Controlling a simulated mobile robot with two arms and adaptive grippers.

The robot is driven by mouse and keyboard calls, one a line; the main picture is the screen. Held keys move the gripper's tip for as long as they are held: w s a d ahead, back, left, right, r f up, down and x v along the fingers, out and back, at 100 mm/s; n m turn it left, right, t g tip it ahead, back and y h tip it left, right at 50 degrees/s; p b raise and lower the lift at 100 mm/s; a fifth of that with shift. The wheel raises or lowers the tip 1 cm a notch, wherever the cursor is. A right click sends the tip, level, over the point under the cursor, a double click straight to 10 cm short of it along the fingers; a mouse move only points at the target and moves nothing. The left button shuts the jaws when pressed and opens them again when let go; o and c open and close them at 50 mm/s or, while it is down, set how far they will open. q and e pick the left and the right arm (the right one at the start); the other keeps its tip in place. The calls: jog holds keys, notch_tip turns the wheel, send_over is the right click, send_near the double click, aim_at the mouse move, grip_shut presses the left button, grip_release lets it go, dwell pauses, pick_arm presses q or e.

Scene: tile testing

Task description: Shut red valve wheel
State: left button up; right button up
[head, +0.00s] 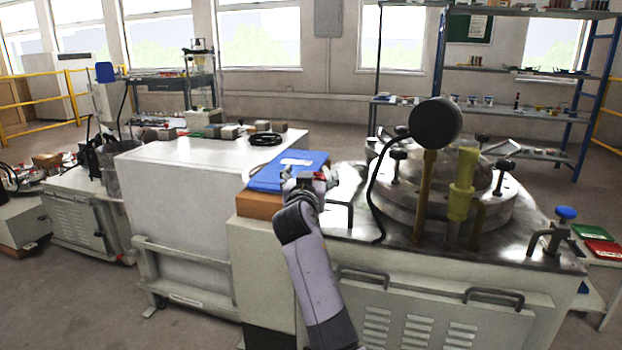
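A small red part (320,177), possibly the red valve wheel, shows at the fingers of my gripper, left of the round metal vessel. Most of it is hidden, so its shape and angle are unclear. One arm rises from the bottom, slightly right of the middle; I take it as my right arm. Its gripper (311,184) is at the red part, by the right edge of a blue folder (285,172). I cannot tell whether the fingers are open or closed on it. My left gripper is not in view.
The metal vessel (440,205) with clamp knobs stands to the right, with a black round gauge (435,122) on a bent pipe. A blue-handled valve (565,213) is at the far right. A white cabinet (185,185) stands left. Shelves (490,103) stand behind.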

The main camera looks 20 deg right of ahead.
notch_tip(320, 180, up, 10)
jog(key=shift+f, duration=0.25)
dwell(0.3)
